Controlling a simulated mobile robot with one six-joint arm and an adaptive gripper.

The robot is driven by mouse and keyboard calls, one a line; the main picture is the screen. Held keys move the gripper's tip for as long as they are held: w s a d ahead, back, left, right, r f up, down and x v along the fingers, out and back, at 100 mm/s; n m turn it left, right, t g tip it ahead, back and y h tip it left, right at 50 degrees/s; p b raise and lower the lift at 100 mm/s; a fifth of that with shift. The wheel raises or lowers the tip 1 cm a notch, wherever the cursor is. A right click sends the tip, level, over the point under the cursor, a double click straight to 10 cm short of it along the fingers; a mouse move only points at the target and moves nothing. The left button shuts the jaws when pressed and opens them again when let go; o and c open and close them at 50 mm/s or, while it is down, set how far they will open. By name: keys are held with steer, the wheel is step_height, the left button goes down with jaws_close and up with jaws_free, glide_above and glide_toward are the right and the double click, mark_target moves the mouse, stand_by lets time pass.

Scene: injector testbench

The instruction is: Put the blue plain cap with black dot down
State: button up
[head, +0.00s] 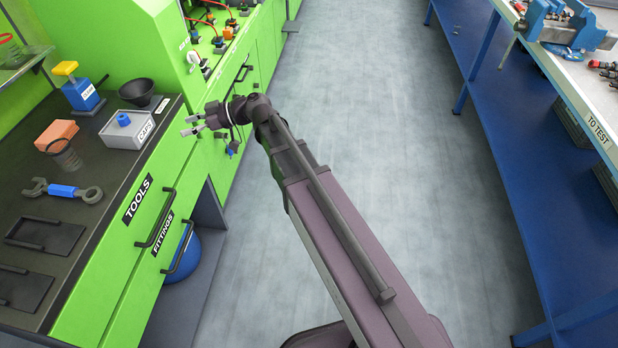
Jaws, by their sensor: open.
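Nothing shows between the fingers. In the picture it is to the right of the box and apart from the cap, near the worktop's edge.
A blue bench (500,130) stands at the right. The grey floor (370,120) between is clear.

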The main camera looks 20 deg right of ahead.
steer(key=s+d+f+m+h, duration=0.5)
steer(key=d, duration=0.4)
steer(key=s+d+f+m+g+h, duration=0.1)
steer(key=s+d+f+m+h, duration=0.3)
steer(key=d, duration=0.6)
steer(key=s+d+f+m+g+h, duration=0.1)
steer(key=s+d+f+m+h, duration=0.4)
steer(key=d, duration=0.5)
steer(key=shift+s+d+f+m+h, duration=0.15)
steer(key=shift+s+f+m+h, duration=0.3)
steer(key=shift+h, duration=0.35)
steer(key=shift+w, duration=0.15)
steer(key=shift+c, duration=1.1)
